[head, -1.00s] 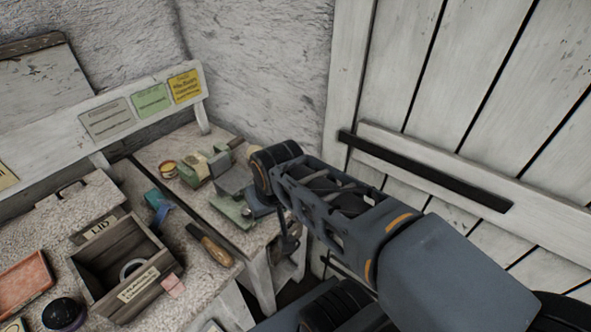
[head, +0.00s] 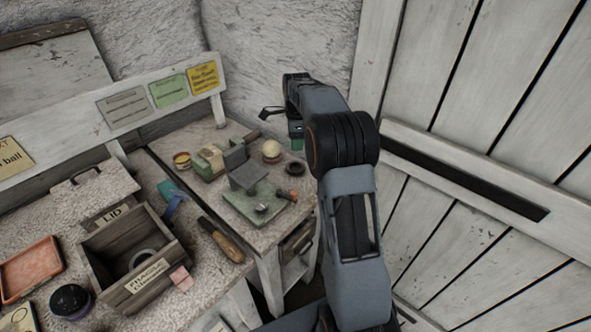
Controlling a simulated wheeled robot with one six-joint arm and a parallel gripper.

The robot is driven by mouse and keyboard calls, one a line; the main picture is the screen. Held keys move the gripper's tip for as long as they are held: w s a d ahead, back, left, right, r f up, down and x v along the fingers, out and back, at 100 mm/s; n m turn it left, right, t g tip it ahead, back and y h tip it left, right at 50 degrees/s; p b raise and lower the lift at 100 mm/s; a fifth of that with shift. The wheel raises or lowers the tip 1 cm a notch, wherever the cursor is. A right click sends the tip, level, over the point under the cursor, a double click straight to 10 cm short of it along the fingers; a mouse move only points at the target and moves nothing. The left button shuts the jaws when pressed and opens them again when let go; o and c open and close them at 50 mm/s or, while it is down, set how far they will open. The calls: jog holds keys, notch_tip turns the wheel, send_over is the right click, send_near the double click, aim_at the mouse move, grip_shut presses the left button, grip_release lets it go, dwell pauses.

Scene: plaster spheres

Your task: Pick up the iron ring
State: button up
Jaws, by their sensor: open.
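A small dark ring (head: 294,169), which looks like the iron ring, lies flat on the bench top near its right edge, just right of a pale plaster ball (head: 271,151). My gripper (head: 284,120) is above and behind it, near the wall corner, partly hidden by my arm. It is open, with a thin dark finger sticking out to the left and nothing seen held. It is apart from the ring. A paler grey ring (head: 145,259) lies inside the wooden box.
A green metal device (head: 258,200) stands left of the dark ring. The wooden box (head: 150,285), a wood-handled tool (head: 222,240), a red tray (head: 31,268) and a dark round jar (head: 70,300) lie further left. A plank door (head: 480,110) is at the right.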

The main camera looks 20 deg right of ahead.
send_over(295, 171)
jog(key=f, duration=0.7)
jog(key=shift+d+f, duration=0.3)
jog(key=shift+a+f+p, duration=0.2)
jog(key=shift+f+p, duration=0.2)
jog(key=shift+f, duration=2.35)
jog(key=shift+c, duration=0.5)
grip_shut()
